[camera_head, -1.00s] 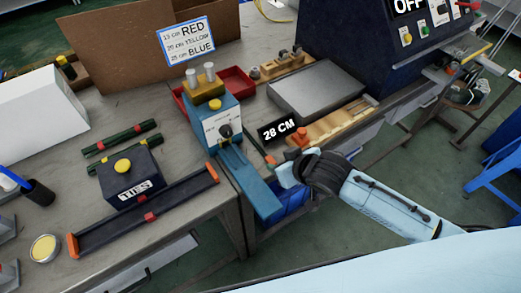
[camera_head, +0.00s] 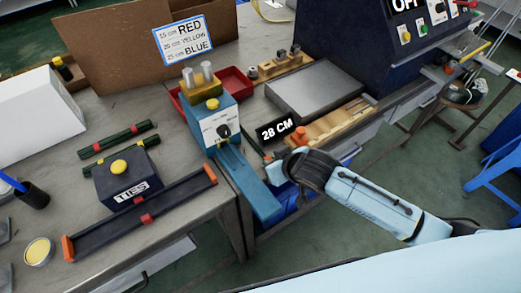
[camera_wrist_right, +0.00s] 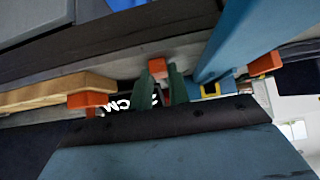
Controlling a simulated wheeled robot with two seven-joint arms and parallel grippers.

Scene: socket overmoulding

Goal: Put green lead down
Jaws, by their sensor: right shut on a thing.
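My right gripper (camera_head: 277,166) is at the front edge of the bench, just right of the blue channel. It is shut on a green lead (camera_head: 258,146), of which only a thin part shows between the channel and the length sign. In the right wrist view, dark green parts (camera_wrist_right: 177,85) with an orange-red piece (camera_wrist_right: 157,66) show at the jaws; the grip itself is partly hidden. Two more green leads with red bands (camera_head: 118,139) lie side by side on the left table. My left gripper is not in view.
A blue machine (camera_head: 210,121) with a channel (camera_head: 247,181) stands beside the jaws. A "28 CM" sign (camera_head: 276,130) and a wooden fixture (camera_head: 335,123) are close to the right. A TIES box (camera_head: 127,180) and a dark tray (camera_head: 180,202) are at left.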

